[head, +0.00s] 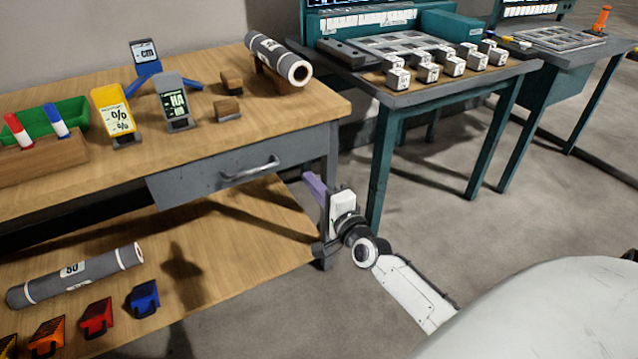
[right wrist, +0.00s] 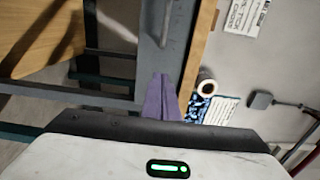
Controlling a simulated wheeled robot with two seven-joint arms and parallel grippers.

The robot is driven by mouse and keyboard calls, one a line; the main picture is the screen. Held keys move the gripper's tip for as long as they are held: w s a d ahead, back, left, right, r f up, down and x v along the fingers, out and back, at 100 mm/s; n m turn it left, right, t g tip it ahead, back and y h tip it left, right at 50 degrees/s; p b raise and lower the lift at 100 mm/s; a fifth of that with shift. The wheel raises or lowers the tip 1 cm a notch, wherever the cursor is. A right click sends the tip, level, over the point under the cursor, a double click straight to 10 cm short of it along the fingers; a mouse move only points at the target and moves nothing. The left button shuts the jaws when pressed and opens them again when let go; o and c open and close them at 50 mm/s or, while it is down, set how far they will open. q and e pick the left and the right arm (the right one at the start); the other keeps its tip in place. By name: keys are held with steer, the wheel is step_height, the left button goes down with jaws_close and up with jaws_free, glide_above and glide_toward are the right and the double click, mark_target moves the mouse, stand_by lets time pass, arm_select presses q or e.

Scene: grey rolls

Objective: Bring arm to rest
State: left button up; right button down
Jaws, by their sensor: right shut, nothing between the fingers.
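My right arm reaches in from the lower right of the head view. Its gripper (head: 314,186), with purple fingers, is beside the right front leg of the wooden workbench (head: 200,150). In the right wrist view the purple fingers (right wrist: 162,98) are together with nothing between them. One grey roll (head: 278,60) lies across wooden blocks on the bench top at the back right. Another grey roll (head: 75,276) lies on the lower shelf. My left gripper is not in the head view.
The bench has a grey drawer (head: 230,170). Labelled devices (head: 115,115) and a green tray (head: 50,118) stand on its top. Several coloured bins (head: 97,318) sit on the lower shelf. A teal table (head: 430,95) with white cubes stands right of the bench. Grey floor (head: 440,215) lies open in front.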

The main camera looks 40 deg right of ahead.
arm_select(q)
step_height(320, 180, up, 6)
steer(key=p, duration=0.8)
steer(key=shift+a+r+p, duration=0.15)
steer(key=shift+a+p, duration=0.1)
steer(key=shift+p, duration=0.05)
arm_select(e)
steer(key=s+a+f+n+g+y, duration=0.1)
steer(key=s+a+f+n+g, duration=0.2)
steer(key=s+a+n, duration=0.4)
steer(key=s+a+f+n+g+y, duration=0.2)
steer(key=s+a+n, duration=0.5)
steer(key=s, duration=0.5)
steer(key=s+a+f+n+g+y, duration=0.2)
steer(key=s+a+f+n+g, duration=0.2)
steer(key=s+a+n, duration=0.3)
steer(key=s+a, duration=0.2)
steer(key=s, duration=0.1)
steer(key=shift+s+a+f+n, duration=0.3)
steer(key=shift+a+f+n, duration=0.05)
steer(key=shift+a+n, duration=0.05)
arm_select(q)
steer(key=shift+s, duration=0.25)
